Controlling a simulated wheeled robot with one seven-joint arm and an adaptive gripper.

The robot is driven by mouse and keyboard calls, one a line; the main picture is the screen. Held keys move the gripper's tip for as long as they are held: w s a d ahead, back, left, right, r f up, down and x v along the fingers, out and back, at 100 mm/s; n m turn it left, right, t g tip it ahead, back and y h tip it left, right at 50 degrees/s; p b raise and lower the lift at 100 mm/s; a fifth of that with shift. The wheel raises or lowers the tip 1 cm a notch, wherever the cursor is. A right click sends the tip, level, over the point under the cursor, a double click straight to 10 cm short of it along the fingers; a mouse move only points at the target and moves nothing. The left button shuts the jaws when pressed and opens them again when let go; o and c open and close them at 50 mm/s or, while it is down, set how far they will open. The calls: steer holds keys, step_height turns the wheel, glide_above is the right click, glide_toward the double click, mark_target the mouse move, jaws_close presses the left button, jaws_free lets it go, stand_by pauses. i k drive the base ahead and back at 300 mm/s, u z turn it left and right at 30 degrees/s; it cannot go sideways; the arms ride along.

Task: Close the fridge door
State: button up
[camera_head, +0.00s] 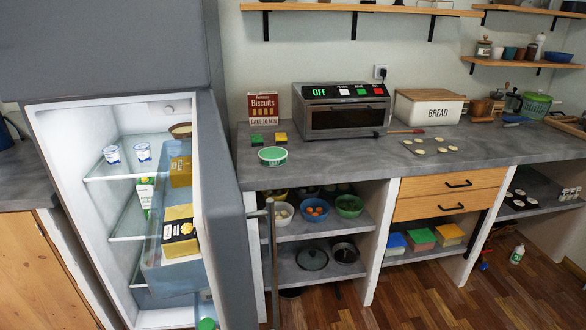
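The grey fridge door (222,205) stands open, hinged on the right side of the fridge (80,50). It juts out towards me, so I see mostly its thick edge and part of its inner side. A long metal handle (273,262) runs upright on its outer side, in front of the counter. The lit white interior (80,150) shows, with glass shelves holding two small white cups (112,154) and a carton (145,196). Clear door bins (152,250) hold yellow packages (180,236). My gripper is not in view.
A stone counter (340,160) right of the door carries a toaster oven (341,110), a biscuit box (263,106), a green-rimmed tub (272,156) and a bread box (430,107). Open shelves below hold bowls (315,209) and pans.

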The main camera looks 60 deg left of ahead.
mark_target(221, 216)
steer(key=i, duration=1.15)
steer(key=u, duration=3.4)
